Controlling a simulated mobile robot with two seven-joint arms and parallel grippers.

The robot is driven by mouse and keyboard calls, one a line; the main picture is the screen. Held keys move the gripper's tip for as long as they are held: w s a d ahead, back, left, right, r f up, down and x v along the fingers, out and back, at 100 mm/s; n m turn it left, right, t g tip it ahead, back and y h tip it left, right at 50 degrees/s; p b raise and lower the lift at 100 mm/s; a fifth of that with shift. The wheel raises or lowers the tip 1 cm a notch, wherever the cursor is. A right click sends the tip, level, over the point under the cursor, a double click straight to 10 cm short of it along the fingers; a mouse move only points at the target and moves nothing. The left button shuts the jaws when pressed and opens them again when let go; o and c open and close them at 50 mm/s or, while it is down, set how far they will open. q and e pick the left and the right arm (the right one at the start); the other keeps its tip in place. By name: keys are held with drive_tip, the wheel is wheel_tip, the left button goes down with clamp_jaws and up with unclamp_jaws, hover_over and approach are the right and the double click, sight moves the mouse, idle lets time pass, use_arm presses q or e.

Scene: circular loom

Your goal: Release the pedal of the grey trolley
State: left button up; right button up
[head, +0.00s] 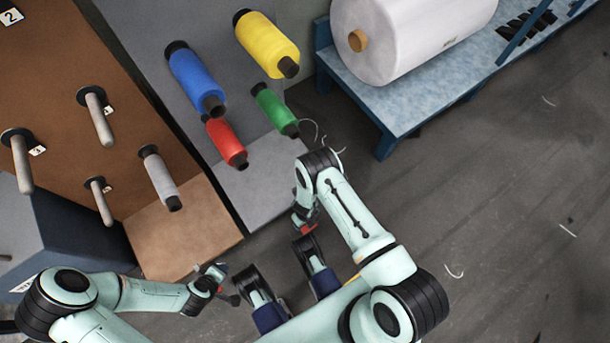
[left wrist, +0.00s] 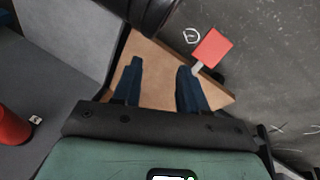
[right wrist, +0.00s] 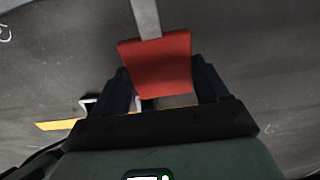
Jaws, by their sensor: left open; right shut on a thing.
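The grey trolley (head: 262,187) holds blue, yellow, red and green spools in the head view. A red pedal (right wrist: 155,62) on a grey stem fills the middle of the right wrist view. My right gripper (head: 307,224) is in front of the grey trolley's near end, shut on this pedal, with a finger at each side. The stem's far end is out of that view. My left gripper (head: 217,284) is open and empty near the brown trolley's near end. Another red pedal (left wrist: 212,48) stands to the right of its fingers in the left wrist view.
The brown trolley (head: 185,226) stands close along the left of the grey one, with several pegs and a pale grey spool (head: 160,178). A blue frame (head: 425,95) carries a large white roll (head: 415,38) at the upper right. Open dark floor (head: 500,200) lies at the right.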

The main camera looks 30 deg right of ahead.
drive_tip(key=shift+w+r, duration=0.45)
drive_tip(key=shift+w, duration=0.15)
drive_tip(key=o, duration=1.5)
drive_tip(key=shift+a, duration=0.1)
drive_tip(key=shift+c, duration=0.2)
use_arm(q)
drive_tip(key=shift+w, duration=0.1)
use_arm(e)
drive_tip(key=shift+o, duration=0.3)
drive_tip(key=shift+s+f, duration=0.1)
use_arm(q)
drive_tip(key=s+d+r+g+h+p, duration=0.1)
drive_tip(key=s+d+r+p, duration=0.2)
drive_tip(key=s, duration=0.3)
drive_tip(key=shift+s+r+m+g+p, duration=0.3)
drive_tip(key=shift+r+g+p, duration=0.15)
drive_tip(key=shift+r, duration=0.25)
use_arm(e)
wheel_tip(320, 180, up, 14)
drive_tip(key=shift+f, duration=0.25)
use_arm(q)
drive_tip(key=shift+w+d, duration=0.1)
